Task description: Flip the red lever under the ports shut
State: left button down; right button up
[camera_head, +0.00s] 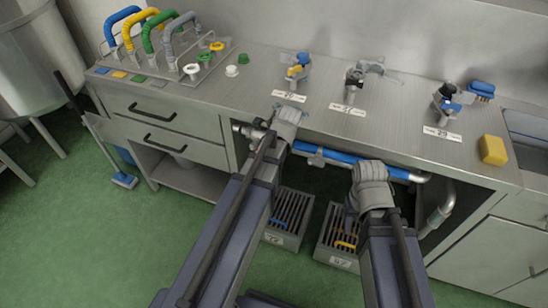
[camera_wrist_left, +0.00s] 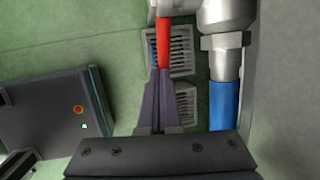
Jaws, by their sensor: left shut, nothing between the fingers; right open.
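The red lever (camera_wrist_left: 165,42) shows in the left wrist view, beside the silver valve body (camera_wrist_left: 226,22) on a blue pipe (camera_wrist_left: 223,105). My left gripper (camera_wrist_left: 163,72) is shut and empty; its tips overlap the lever's lower end in this view. I cannot tell whether they touch it. In the head view the lever is not visible, and my left arm covers part of the space under the counter. My right gripper (camera_head: 350,216) is open and empty, low in front of the counter, mostly hidden by its wrist. The ports (camera_head: 298,68) stand on the counter top.
The steel counter (camera_head: 230,95) holds a rack of coloured hoses (camera_head: 165,45) and a yellow sponge (camera_head: 493,150). The blue pipe (camera_head: 340,157) runs under its front edge. Grated floor boxes (camera_head: 290,215) sit below. A brush (camera_head: 125,180) leans at left. The green floor is open at left.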

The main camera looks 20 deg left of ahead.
pick_arm(q)
jog(key=a+f+y+b, duration=0.3)
jog(key=f+y+b, duration=0.3)
jog(key=b, duration=0.7)
jog(key=shift+a+m+y+b, duration=0.3)
jog(key=shift+a+m+y, duration=0.1)
jog(key=shift+y, duration=0.6)
pick_arm(e)
notch_tip(320, 180, down, 15)
jog(key=shift+r, duration=0.2)
pick_arm(q)
jog(key=shift+f, duration=0.15)
pick_arm(e)
jog(key=shift+d, duration=0.1)
